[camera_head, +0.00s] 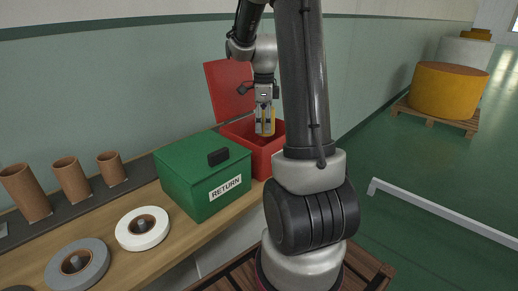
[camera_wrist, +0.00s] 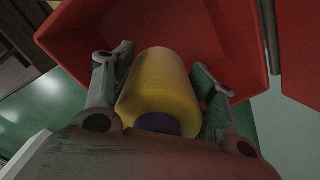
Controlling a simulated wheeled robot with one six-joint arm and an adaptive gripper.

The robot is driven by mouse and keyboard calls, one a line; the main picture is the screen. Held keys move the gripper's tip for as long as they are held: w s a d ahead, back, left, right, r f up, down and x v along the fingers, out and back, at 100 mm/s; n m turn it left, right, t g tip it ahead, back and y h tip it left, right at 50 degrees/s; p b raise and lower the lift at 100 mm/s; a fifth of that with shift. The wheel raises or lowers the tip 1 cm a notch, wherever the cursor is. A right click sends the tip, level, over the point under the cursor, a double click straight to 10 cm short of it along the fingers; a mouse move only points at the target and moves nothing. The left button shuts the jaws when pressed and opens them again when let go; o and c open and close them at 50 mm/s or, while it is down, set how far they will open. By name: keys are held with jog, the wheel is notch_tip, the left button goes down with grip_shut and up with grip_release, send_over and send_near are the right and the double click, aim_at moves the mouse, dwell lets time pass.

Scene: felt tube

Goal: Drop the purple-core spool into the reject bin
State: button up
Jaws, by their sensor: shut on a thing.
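My gripper (camera_wrist: 160,98) is shut on a yellow spool (camera_wrist: 160,82). The spool's purple core (camera_wrist: 158,123) shows at its near end in the wrist view. In the head view the gripper (camera_head: 264,122) points down and holds the yellow spool (camera_head: 268,122) at the opening of the red bin (camera_head: 262,152). The bin's lid (camera_head: 228,90) stands open at the back left. In the wrist view the red bin (camera_wrist: 75,40) surrounds the far side of the spool. Its label, if any, is hidden.
A shut green box (camera_head: 205,175) marked RETURN stands left of the red bin. A white roll (camera_head: 128,237) and a grey roll (camera_head: 95,270) lie on the wooden bench. Several brown tubes (camera_head: 72,180) stand on a dark strip behind. A pallet with a large orange roll (camera_head: 445,92) is at right.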

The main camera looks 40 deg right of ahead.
jog(key=shift+f, duration=0.75)
jog(key=o, duration=1.3)
notch_tip(320, 180, up, 12)
jog(key=shift+r, duration=0.1)
